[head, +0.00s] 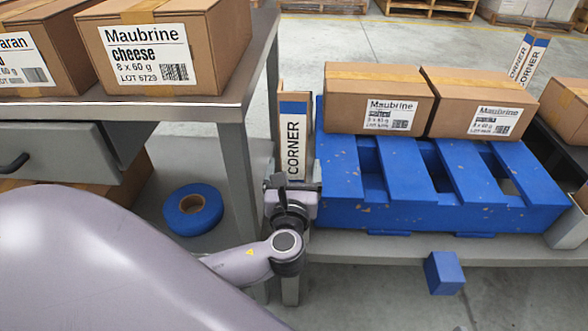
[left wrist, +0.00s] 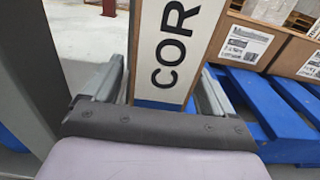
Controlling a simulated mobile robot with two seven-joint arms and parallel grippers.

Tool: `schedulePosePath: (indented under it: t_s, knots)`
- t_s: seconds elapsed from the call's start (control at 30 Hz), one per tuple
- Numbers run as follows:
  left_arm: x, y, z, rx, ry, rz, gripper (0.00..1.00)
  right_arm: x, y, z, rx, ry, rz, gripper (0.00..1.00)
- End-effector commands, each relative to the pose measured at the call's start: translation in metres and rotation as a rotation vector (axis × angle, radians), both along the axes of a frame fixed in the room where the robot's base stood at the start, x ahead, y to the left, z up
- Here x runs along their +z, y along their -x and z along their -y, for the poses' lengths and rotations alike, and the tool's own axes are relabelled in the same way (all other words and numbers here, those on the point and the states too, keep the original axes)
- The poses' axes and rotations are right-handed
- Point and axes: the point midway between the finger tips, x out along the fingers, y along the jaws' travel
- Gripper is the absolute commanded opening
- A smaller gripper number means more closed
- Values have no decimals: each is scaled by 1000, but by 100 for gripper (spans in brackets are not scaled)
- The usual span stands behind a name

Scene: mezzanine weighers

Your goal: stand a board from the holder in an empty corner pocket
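A white corner board (head: 294,140) with a blue band and the word CORNER stands upright at the left end of the blue pallet (head: 345,180). It fills the middle of the left wrist view (left wrist: 168,50). My left gripper (head: 292,182) is at its lower part, with one finger on each side; the fingers look spread, slightly apart from the board. The board's foot is hidden behind the gripper. My right gripper is not in view. I cannot make out a holder.
Two Maubrine cartons (head: 378,97) (head: 478,102) sit on the pallet's back half. A metal table (head: 190,105) with cartons stands close at left. A blue tape roll (head: 193,209) lies on its lower shelf. A blue block (head: 444,273) is below the pallet's front edge.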

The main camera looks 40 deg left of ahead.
Motion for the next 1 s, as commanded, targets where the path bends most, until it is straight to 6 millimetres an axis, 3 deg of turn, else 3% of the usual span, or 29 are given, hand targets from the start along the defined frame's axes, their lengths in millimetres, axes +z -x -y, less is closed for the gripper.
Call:
schedulePosePath:
  t_s: [0.37, 0.6, 0.8, 1.0]
  knots:
    - [4, 5, 4, -2, 1, -2, 85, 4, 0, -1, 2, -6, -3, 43]
    - [6, 46, 28, -2, 3, -5, 85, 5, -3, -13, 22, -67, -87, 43]
    - [5, 80, 50, -2, 3, -4, 85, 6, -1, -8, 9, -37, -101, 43]
    - [4, 99, 61, -1, 3, -1, 85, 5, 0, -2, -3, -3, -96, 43]
